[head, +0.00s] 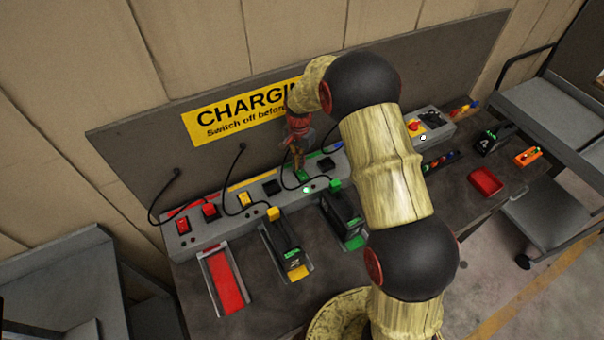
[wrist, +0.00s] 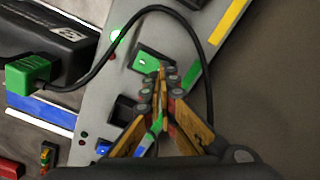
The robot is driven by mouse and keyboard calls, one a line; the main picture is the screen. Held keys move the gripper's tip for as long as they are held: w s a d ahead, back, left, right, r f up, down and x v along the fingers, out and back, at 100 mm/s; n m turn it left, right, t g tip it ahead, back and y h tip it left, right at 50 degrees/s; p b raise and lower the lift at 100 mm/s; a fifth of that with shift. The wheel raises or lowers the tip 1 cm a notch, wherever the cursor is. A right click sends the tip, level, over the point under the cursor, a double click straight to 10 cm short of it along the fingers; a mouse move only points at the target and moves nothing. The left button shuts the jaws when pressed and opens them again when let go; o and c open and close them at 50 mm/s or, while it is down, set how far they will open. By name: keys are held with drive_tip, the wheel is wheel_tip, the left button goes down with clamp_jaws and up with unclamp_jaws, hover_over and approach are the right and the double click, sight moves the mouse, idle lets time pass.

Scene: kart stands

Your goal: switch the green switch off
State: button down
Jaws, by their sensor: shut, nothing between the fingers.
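The green switch (wrist: 150,60) is a green rocker on the grey power strip (wrist: 92,122), with a lit green lamp beside it, in the wrist view. In the head view the green switch (head: 303,175) sits near the strip's middle, just below my gripper. My gripper (wrist: 159,72) is shut and empty, its fingertips at the edge of the green switch. I cannot tell whether they touch it. In the head view my gripper (head: 298,165) points down at the strip, partly dark against the board.
A black cable loops from a green plug (wrist: 30,75) around my gripper. A battery with green ends (head: 345,215) stands in front. A grey box (head: 432,122) with a red knob is right.

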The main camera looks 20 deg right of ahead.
sight(300, 171)
drive_tip(key=shift+f+b, duration=0.55)
drive_tip(key=shift+f, duration=0.55)
idle(0.6)
drive_tip(key=shift+r, duration=0.1)
drive_tip(key=shift+r+p, duration=1.9)
drive_tip(key=shift+r, duration=1.6)
drive_tip(key=shift+n, duration=0.5)
drive_tip(key=s+r+n+t+b, duration=0.2)
drive_tip(key=s+r+n+b, duration=0.1)
drive_tip(key=s, duration=0.8)
drive_tip(key=s+r+n+t+b, duration=0.1)
drive_tip(key=s+r+n+b, duration=0.2)
drive_tip(key=s, duration=0.9)
drive_tip(key=s+r+n+t+b, duration=0.2)
drive_tip(key=s+r+b, duration=0.5)
drive_tip(key=s+r, duration=0.3)
drive_tip(key=shift+s+r+n+t+b, duration=0.3)
drive_tip(key=shift+s+r+n, duration=0.1)
drive_tip(key=shift+s, duration=0.4)
